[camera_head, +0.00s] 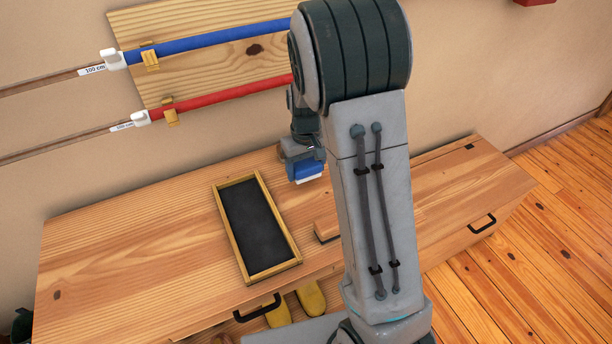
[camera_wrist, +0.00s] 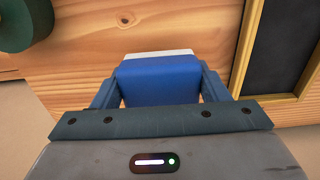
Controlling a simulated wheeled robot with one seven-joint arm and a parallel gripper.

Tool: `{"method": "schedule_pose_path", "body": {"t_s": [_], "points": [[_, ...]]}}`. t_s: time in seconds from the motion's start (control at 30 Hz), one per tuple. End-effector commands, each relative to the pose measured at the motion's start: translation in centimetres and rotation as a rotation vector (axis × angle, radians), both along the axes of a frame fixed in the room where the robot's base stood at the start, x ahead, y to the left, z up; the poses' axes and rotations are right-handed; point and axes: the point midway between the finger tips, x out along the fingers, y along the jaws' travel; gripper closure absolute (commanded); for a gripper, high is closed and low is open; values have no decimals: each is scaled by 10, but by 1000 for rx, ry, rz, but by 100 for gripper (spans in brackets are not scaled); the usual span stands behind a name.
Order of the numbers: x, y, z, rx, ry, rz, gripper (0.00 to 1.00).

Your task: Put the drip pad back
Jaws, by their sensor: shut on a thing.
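My gripper (camera_head: 303,156) is near the back of the wooden bench, to the right of the tray in the head view. It is shut on a blue block with a white edge (camera_head: 308,173). In the wrist view the blue block (camera_wrist: 160,80) sits between both fingers, its white edge on the far side. I cannot tell its exact height over the bench. A wooden-framed tray with a dark inner surface (camera_head: 232,218) lies on the bench; its frame edge (camera_wrist: 245,48) shows at right in the wrist view. I cannot tell for sure which of these is the drip pad.
The bench top (camera_head: 130,245) is clear left of the tray. A small wooden block (camera_head: 326,231) lies right of the tray, partly hidden by my arm. Blue (camera_head: 205,41) and red (camera_head: 235,92) bars are on the wall behind. Yellow footwear (camera_head: 311,298) shows below the front edge.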

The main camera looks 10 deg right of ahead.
Motion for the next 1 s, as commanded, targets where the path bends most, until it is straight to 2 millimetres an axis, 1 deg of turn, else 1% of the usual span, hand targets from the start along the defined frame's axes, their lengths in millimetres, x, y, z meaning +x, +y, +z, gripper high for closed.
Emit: {"method": "schedule_pose_path", "body": {"t_s": [0.2,0.27,0.57,0.7,0.73,0.77,0.8,1.0], "points": [[-1,0,-31,-1,4,0,53],[0,0,-36,-1,3,0,53],[0,0,-39,0,0,0,53],[0,0,-44,0,0,0,53],[0,0,-43,0,0,0,24],[0,0,-42,0,0,0,15],[0,0,-42,0,0,0,10],[0,0,-42,0,1,0,10]]}}
